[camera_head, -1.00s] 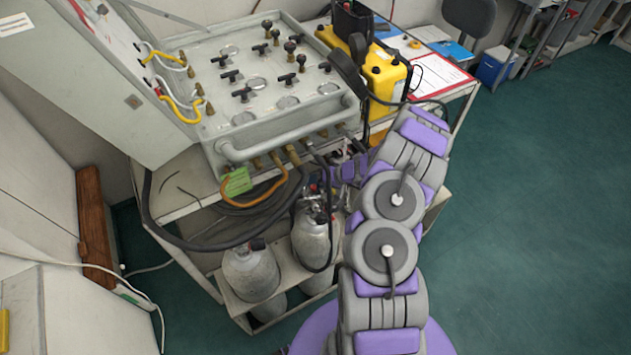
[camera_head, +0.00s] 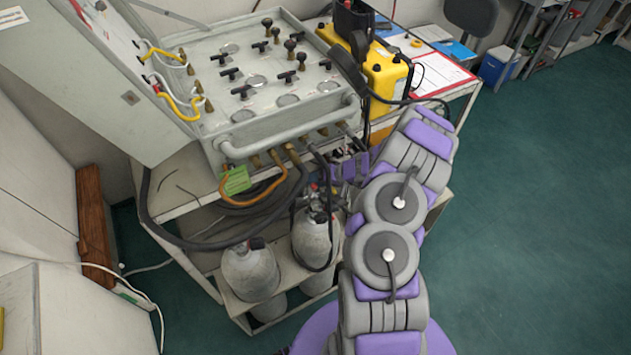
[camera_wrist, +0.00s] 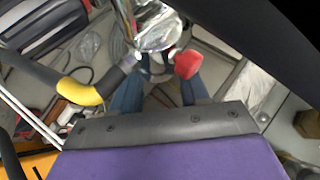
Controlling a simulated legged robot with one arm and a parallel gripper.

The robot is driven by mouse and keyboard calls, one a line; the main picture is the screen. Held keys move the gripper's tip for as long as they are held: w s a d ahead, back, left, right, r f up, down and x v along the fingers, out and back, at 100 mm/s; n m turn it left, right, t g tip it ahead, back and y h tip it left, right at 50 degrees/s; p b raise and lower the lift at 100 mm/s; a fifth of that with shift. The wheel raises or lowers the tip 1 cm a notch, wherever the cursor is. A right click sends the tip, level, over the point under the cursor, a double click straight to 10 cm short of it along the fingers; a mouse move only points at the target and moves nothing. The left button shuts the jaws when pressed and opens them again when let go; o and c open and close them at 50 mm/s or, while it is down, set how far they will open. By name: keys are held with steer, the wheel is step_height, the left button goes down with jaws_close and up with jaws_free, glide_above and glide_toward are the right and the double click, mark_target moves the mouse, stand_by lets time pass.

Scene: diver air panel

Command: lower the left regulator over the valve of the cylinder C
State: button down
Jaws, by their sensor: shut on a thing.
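My gripper (camera_head: 347,168) is beside the lower front edge of the panel, above and right of the two grey cylinders. In the wrist view its two blue fingers (camera_wrist: 160,92) are shut on a regulator with a chrome body (camera_wrist: 157,30) and a red knob (camera_wrist: 187,64). A black hose with a yellow sleeve (camera_wrist: 78,90) runs from it. The left cylinder (camera_head: 250,272) stands upright in the rack with a dark valve on top. The right cylinder (camera_head: 314,238) has metal fittings and a dark hose at its valve. No letters are readable, so I cannot tell which is C.
The grey air panel (camera_head: 265,80) with knobs and gauges stands on the trolley. Dark and orange hoses (camera_head: 262,195) hang below it near the cylinders. A yellow case (camera_head: 385,78) stands at the right. The green floor (camera_head: 545,230) is clear on the right.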

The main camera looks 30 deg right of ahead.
steer(key=shift+f+b, duration=0.55)
steer(key=shift+f, duration=0.15)
stand_by(0.4)
steer(key=shift+a, duration=0.25)
stand_by(0.6)
steer(key=shift+f, duration=0.35)
steer(key=shift+c, duration=2.4)
jaws_free()
steer(key=p+v, duration=0.4)
steer(key=v, duration=1.3)
steer(key=shift+d+p, duration=0.25)
steer(key=shift+p, duration=0.1)
